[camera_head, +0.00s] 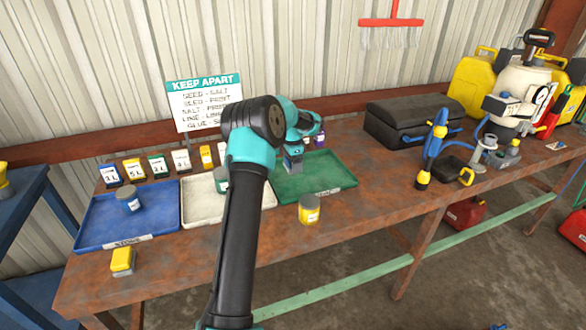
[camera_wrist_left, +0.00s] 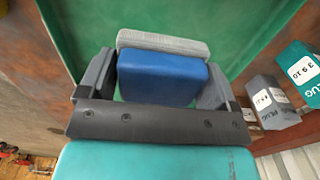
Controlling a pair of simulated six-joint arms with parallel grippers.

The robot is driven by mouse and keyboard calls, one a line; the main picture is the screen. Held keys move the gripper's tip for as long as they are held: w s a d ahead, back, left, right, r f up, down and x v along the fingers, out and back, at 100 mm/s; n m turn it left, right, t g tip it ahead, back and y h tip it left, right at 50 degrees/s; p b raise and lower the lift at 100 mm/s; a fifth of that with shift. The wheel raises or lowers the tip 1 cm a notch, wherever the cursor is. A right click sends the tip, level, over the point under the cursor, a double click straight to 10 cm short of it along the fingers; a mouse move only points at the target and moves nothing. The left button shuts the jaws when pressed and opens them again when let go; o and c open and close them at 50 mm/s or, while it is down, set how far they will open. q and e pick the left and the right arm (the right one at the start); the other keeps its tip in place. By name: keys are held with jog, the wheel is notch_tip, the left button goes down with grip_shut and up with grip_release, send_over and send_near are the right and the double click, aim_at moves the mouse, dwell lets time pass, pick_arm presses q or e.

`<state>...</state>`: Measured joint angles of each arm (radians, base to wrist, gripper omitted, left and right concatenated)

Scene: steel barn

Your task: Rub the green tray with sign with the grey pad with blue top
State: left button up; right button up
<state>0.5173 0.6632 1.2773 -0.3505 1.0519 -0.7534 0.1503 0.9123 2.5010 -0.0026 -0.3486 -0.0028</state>
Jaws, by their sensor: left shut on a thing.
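The green tray (camera_head: 338,176) lies on the rusty workbench, right of the white tray, with a small white label on its front edge. Its green surface (camera_wrist_left: 75,25) fills the top of the left wrist view. My left gripper (camera_head: 293,165) is over the left part of the green tray. It is shut on the grey pad with blue top (camera_wrist_left: 160,78), which sits between both fingers with its grey part facing the tray. I cannot tell whether the pad touches the tray. My right gripper is not in view.
A blue tray (camera_head: 90,222) and a white tray (camera_head: 197,207) lie to the left, each with a jar. A yellow jar (camera_head: 309,209) stands before the green tray. A KEEP APART sign (camera_head: 204,100) stands behind. A dark case (camera_head: 405,120) is to the right.

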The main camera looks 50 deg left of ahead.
pick_arm(q)
jog(key=shift+r, duration=1.45)
